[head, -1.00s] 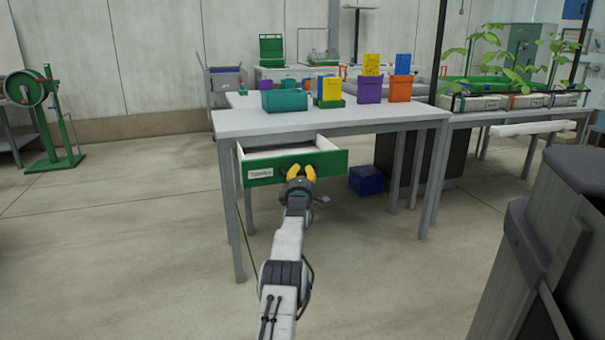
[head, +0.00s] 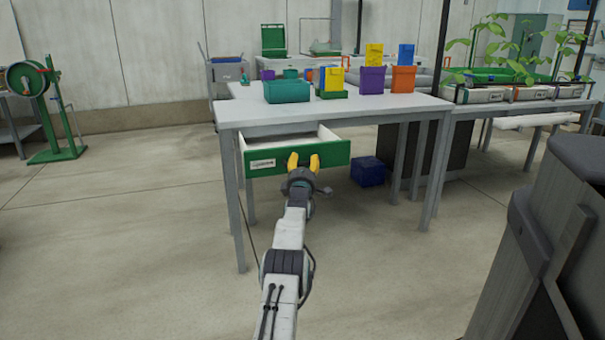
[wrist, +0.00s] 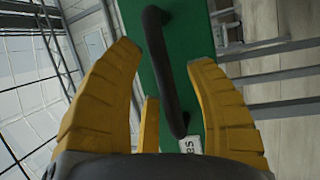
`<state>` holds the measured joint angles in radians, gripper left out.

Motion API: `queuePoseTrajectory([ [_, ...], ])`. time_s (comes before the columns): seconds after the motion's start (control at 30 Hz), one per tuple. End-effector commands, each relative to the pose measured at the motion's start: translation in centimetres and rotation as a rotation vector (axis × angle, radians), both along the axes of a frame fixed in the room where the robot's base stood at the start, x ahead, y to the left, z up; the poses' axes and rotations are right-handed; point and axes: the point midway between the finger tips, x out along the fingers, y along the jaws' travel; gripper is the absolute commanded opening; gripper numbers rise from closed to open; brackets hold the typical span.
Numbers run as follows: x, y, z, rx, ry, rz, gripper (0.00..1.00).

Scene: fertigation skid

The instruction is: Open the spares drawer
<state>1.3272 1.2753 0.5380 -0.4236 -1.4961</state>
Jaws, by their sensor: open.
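The spares drawer (head: 335,153) has a green front, pale inner walls and a small white label, and stands pulled out below the white-topped table. Its inside shows as an open space behind the front. My gripper (head: 304,160) is at the drawer front with its yellow fingers spread. In the wrist view, the dark bar handle (wrist: 162,70) runs between the spread fingers of my gripper (wrist: 166,55), with visible gaps on both sides. Part of the label shows at the lower end of the handle. The handle is mostly hidden in the head view.
The table (head: 400,106) carries a teal bin (head: 287,92) and several coloured boxes. A blue crate (head: 368,171) sits on the floor beneath it. A dark grey structure (head: 555,240) fills the right foreground.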

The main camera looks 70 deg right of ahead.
Motion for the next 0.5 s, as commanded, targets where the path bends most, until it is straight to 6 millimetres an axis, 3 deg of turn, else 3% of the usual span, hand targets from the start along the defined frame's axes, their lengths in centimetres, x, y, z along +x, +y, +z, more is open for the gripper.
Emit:
queuePoseTrajectory([
  [0.5, -0.5, 2.0, -0.3, 0.002, 0.001, 0.000, 0.50],
])
